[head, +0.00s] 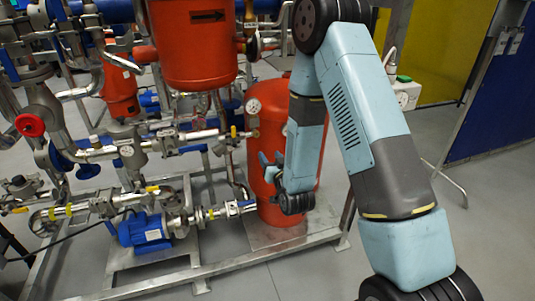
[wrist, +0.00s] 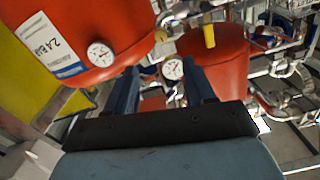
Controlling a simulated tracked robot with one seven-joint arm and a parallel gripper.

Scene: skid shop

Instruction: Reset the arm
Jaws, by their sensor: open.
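My arm is bent in the head view, its upper link raised on the right and its forearm hanging down. My gripper (head: 268,165) is in front of the red tank (head: 297,140), level with its upper middle part. In the wrist view the two dark blue fingers of my gripper (wrist: 162,72) stand apart with nothing held between them. A round white gauge (wrist: 172,69) shows between the fingertips. I cannot tell how far the fingers are from the tank.
A skid of pipes, valves and a blue pump (head: 143,231) fills the left. A red handwheel (head: 30,125) sticks out there. A larger red vessel (head: 193,45) hangs above. A steel base frame (head: 265,258) runs along the floor. Blue and yellow panels stand at the right over open grey floor.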

